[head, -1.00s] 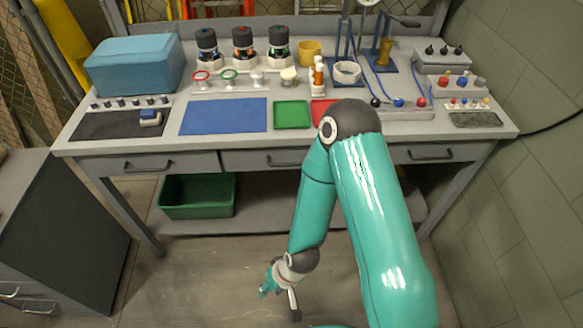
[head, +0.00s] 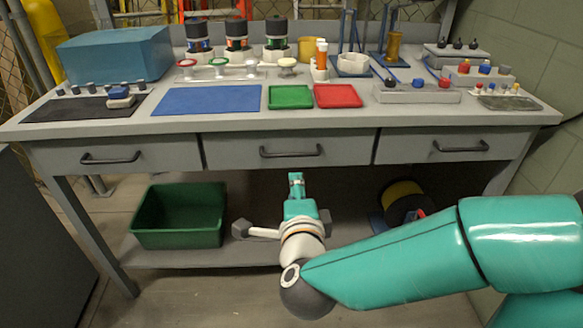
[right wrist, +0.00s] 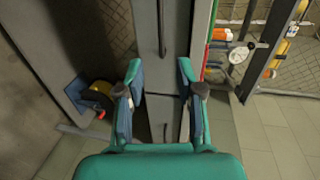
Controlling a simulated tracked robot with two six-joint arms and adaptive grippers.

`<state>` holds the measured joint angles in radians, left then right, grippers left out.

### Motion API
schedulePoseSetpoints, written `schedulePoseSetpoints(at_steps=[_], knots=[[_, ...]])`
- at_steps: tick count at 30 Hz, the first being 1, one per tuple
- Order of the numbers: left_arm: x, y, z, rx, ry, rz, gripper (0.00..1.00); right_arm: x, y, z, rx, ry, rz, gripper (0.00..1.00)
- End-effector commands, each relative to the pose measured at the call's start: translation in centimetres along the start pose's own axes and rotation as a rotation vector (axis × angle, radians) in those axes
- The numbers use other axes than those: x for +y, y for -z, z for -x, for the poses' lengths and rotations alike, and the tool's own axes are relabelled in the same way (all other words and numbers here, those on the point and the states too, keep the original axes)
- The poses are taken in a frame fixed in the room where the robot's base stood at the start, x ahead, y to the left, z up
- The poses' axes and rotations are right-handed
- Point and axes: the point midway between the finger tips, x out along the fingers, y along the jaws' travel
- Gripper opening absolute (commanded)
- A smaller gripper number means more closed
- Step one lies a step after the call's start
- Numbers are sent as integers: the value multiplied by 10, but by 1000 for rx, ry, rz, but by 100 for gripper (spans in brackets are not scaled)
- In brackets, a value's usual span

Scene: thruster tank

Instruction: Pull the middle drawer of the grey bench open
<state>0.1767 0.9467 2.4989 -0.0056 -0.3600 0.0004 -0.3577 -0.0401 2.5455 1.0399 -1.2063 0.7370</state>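The grey bench (head: 400,122) spans the head view. Its middle drawer (head: 345,152) is shut, its front level with the drawers on both sides. The drawer's dark bar handle (head: 291,153) is also seen in the right wrist view (right wrist: 162,28), running up the picture ahead of the fingers. My right gripper (head: 296,180) appears just below the handle in the head view. In the right wrist view its two fingers (right wrist: 160,68) are spread apart with nothing between them, in line with the handle and short of it. My left gripper is not in view.
The left drawer (head: 180,155) and right drawer (head: 395,148) are shut. A green bin (head: 180,232) and a dark spool with yellow (head: 402,195) sit on the lower shelf. Trays, jars and a blue box (head: 115,55) stand on the bench top. A dark cabinet is at left.

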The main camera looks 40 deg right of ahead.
Motion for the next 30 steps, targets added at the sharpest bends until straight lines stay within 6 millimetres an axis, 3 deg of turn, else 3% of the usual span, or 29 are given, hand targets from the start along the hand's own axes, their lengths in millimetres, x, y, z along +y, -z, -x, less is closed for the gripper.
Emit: schedulePoseSetpoints(at_steps=[10,14,16,24,30], knots=[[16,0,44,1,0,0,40,-6,2,-27,5,-9,6,36],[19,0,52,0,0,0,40,-3,3,-58,7,-9,4,36],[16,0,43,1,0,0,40,1,2,-75,5,-3,-1,36],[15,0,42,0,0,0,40,1,1,-131,2,-2,0,36],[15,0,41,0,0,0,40,0,1,-157,0,-3,0,36]])
